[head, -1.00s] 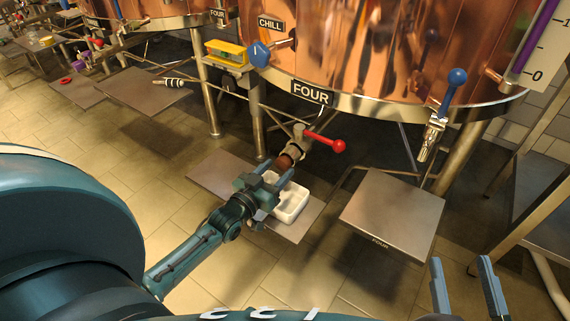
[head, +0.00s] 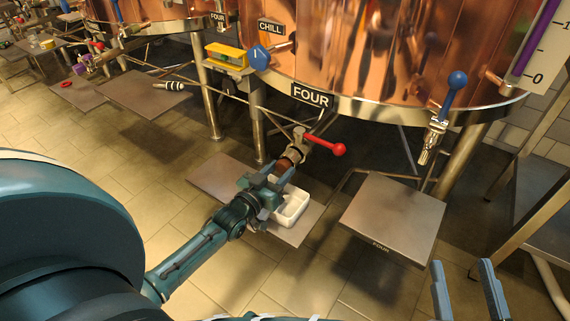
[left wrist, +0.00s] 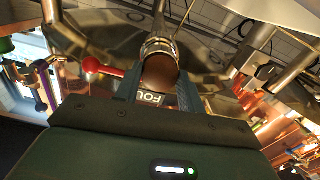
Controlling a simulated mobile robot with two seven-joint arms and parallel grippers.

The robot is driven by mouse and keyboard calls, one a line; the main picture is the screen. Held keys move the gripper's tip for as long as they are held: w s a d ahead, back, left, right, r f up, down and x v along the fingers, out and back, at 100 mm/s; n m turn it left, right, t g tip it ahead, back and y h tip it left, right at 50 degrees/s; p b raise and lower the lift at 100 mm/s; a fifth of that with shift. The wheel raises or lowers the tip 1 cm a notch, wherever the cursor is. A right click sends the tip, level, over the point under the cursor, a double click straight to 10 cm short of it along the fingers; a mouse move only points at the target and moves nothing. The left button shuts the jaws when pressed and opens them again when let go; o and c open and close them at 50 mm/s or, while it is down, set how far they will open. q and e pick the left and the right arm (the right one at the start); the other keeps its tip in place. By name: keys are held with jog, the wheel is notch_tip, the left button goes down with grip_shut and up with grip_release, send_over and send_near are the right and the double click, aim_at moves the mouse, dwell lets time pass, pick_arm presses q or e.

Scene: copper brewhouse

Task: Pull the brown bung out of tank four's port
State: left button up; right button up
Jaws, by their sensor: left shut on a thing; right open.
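Tank four (head: 385,60) is a copper vessel with a FOUR plate (head: 312,96) on its lower rim. Its port (head: 297,149), a metal pipe with a red-knobbed lever (head: 338,149), points down to the left. The brown bung (head: 286,163) is at the port's mouth. In the left wrist view the bung (left wrist: 160,74) is a brown disc inside the metal end, between my fingers. My left gripper (head: 276,178) is shut on the bung; its fingers hide part of it. My right gripper (head: 464,270) is open and empty at the lower right.
A white tray (head: 302,207) rests on a low metal plate (head: 215,176) beneath the port. A metal shelf marked FOUR (head: 392,216) stands to the right. A blue-handled tap (head: 440,115) hangs above it. A yellow box (head: 227,52) is on a ledge at the left.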

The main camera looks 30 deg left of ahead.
pick_arm(q)
jog(key=c, duration=0.5)
jog(key=shift+s+p, duration=0.55)
jog(key=shift+s, duration=0.1)
jog(key=shift+s+a+p, duration=0.1)
jog(key=shift+s+p, duration=0.3)
jog(key=shift+s, duration=0.2)
jog(key=shift+s+a+p, duration=0.15)
jog(key=shift+s+p, duration=0.75)
jog(key=shift+s, duration=0.85)
